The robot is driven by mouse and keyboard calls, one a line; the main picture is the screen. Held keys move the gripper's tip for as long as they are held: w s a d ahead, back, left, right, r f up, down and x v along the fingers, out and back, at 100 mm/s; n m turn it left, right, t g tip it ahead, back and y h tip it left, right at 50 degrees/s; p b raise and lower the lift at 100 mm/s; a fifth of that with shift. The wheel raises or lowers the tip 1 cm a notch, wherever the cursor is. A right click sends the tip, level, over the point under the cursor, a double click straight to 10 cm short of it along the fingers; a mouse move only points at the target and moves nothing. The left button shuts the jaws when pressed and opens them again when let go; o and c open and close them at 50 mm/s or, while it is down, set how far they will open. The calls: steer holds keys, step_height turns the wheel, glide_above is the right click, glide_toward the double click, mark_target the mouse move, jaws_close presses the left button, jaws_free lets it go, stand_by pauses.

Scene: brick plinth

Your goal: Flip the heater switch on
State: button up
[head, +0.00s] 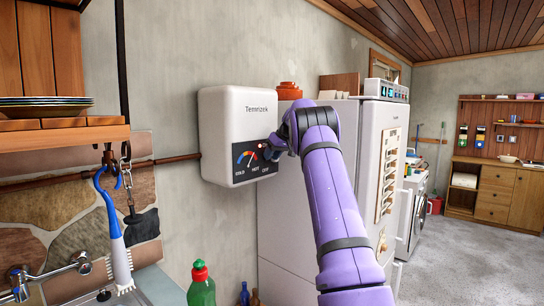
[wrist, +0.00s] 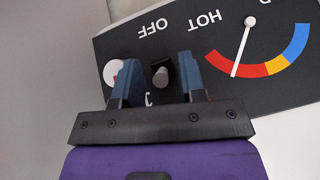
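The heater (head: 232,112) is a white wall box with a dark lower panel marked COLD, HOT and OFF. My gripper (head: 268,147) is at the right side of that panel, and my arm hides part of it. In the wrist view the panel (wrist: 205,85) appears upside down. My gripper (wrist: 158,62) is open there, its two blue fingers apart. A small switch with a grey tip (wrist: 160,77) shows between the fingers; I cannot tell whether they touch it. A white round spot with red (wrist: 113,72) is partly behind one finger.
A dial needle (wrist: 243,45) points to the red end of a coloured arc. A white fridge (head: 290,205) stands right of the heater. A wooden shelf with plates (head: 45,107) and a hanging brush (head: 119,250) are at left. A green bottle (head: 201,290) stands below.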

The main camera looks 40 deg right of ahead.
steer(key=v, duration=1)
steer(key=shift+s+r, duration=0.2)
steer(key=shift+r, duration=0.15)
steer(key=s+a+r, duration=0.2)
steer(key=s+a, duration=0.2)
steer(key=a, duration=0.7)
steer(key=s+a+r+g, duration=0.15)
steer(key=s+a, duration=0.35)
steer(key=a, duration=0.6)
steer(key=s+a+r, duration=0.3)
steer(key=s+a, duration=0.1)
steer(key=a, duration=0.7)
steer(key=s+a+f+h, duration=0.1)
steer(key=s+a+f, duration=0.4)
steer(key=s+a, duration=0.75)
steer(key=s+a+f, duration=0.4)
steer(key=s+f, duration=0.7)
steer(key=s, duration=0.4)
steer(key=shift+s+n+h, duration=0.3)
steer(key=shift+s+n, duration=0.1)
